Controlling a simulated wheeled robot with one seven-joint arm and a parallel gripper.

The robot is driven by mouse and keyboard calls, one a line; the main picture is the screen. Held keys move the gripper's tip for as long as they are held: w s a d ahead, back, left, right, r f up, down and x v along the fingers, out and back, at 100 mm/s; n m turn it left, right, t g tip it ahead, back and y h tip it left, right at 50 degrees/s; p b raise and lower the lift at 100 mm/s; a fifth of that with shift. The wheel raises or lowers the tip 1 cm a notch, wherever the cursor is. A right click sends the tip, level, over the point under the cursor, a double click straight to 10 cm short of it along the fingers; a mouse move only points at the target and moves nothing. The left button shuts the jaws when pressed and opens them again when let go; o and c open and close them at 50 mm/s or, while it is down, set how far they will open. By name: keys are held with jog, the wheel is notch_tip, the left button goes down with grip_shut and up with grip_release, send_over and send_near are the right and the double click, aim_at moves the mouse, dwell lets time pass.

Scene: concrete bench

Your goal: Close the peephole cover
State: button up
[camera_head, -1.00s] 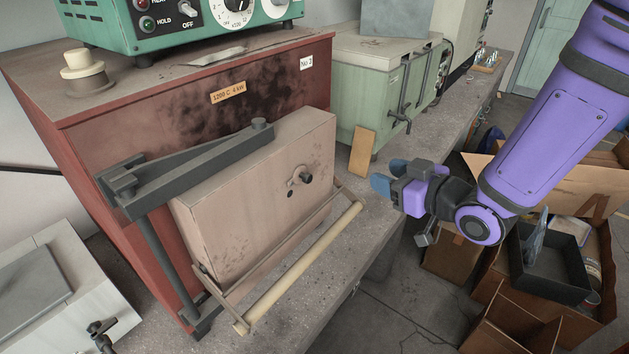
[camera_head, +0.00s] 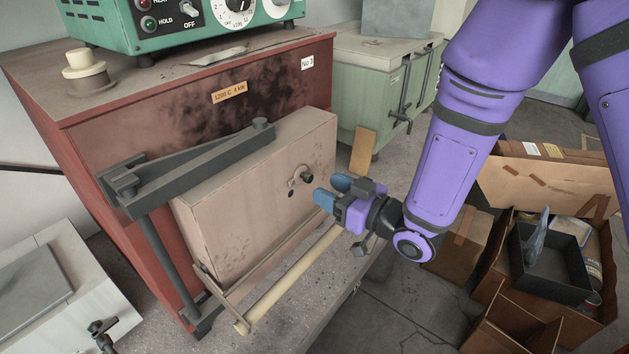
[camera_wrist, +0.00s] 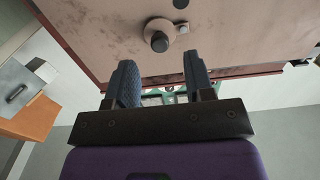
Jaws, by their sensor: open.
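The furnace door (camera_head: 250,205) is a pale pinkish block with a worn face. The peephole cover (camera_head: 297,172) is a small round plate with a dark knob (camera_head: 307,178), high on that face. A small dark hole (camera_head: 291,194) shows uncovered just below the cover. In the wrist view the cover (camera_wrist: 154,27) and the hole (camera_wrist: 180,3) lie beyond the fingertips. My gripper (camera_head: 333,190) has blue fingers, is open and empty, and points at the door just right of the knob. The knob lines up between the fingers in the wrist view, apart from them.
A pale bar handle (camera_head: 290,282) runs along the door's lower front, below my gripper. A dark hinge arm (camera_head: 190,170) crosses the door top. The red furnace (camera_head: 150,115) stands behind. Cardboard boxes (camera_head: 545,185) are on the floor at right.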

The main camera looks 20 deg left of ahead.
aim_at(311, 180)
jog(key=shift+x, duration=2.2)
grip_shut()
